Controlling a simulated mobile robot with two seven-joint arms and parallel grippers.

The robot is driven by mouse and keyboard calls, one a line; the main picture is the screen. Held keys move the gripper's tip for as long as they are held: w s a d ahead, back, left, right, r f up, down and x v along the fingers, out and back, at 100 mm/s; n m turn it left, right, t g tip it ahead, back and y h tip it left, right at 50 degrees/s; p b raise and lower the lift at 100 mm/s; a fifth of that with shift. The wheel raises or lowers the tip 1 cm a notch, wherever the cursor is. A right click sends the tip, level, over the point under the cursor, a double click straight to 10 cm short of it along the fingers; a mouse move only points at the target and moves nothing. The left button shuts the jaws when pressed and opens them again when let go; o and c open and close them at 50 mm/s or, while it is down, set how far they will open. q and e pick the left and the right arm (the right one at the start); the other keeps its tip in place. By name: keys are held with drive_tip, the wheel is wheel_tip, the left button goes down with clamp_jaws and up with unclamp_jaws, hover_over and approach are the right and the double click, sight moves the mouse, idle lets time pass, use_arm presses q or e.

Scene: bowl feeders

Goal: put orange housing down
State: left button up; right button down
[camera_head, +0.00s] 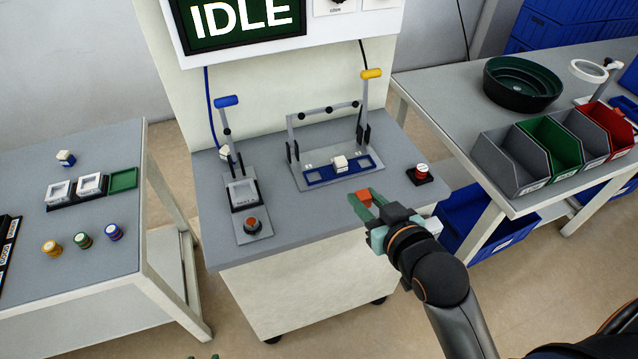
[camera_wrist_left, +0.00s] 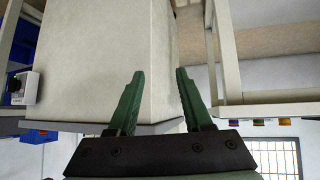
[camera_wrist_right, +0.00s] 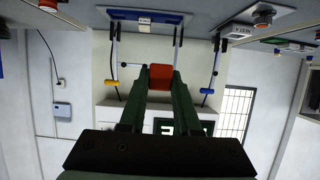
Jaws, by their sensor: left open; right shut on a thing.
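The orange housing (camera_head: 364,197) is a small block between the fingertips of my right gripper (camera_head: 365,195), which is shut on it. They are above the front right part of the grey bench (camera_head: 300,226), left of the red button. The right wrist view also shows the housing (camera_wrist_right: 160,75) between the green fingers (camera_wrist_right: 160,82). My left gripper (camera_wrist_left: 156,80) is open and empty in the left wrist view, low in front of a pale cabinet. Only green tips show at the bottom edge of the head view.
On the bench stand a blue-handled press (camera_head: 243,194), a yellow-handled fixture (camera_head: 337,172) with a white block, and a red button (camera_head: 421,170). The left table (camera_head: 80,262) holds trays and small parts. The right table holds a green bowl (camera_head: 522,82) and bins (camera_head: 512,165). The bench's front strip looks clear.

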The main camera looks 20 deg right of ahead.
drive_tip(key=w+f, duration=0.2)
drive_tip(key=w, duration=0.2)
drive_tip(key=w+a+f+b, duration=0.1)
drive_tip(key=w+f, duration=0.2)
drive_tip(key=w, duration=0.1)
drive_tip(key=w+a+f, duration=0.1)
drive_tip(key=w+f, duration=0.2)
drive_tip(key=w, duration=0.1)
drive_tip(key=shift+f+b, duration=0.2)
drive_tip(key=shift+b, duration=0.2)
drive_tip(key=shift+w+f, duration=0.4)
use_arm(q)
drive_tip(key=shift+w+d+f+b, duration=0.25)
drive_tip(key=shift+d+f+b, duration=0.15)
drive_tip(key=shift+d+f, duration=0.4)
use_arm(e)
drive_tip(key=shift+w+f, duration=0.15)
drive_tip(key=shift+f, duration=1.55)
use_arm(q)
drive_tip(key=shift+a, duration=0.15)
use_arm(e)
drive_tip(key=shift+f, duration=0.2)
use_arm(q)
drive_tip(key=shift+f, duration=0.15)
use_arm(e)
drive_tip(key=c, duration=0.6)
unclamp_jaws()
use_arm(q)
drive_tip(key=shift+a, duration=0.1)
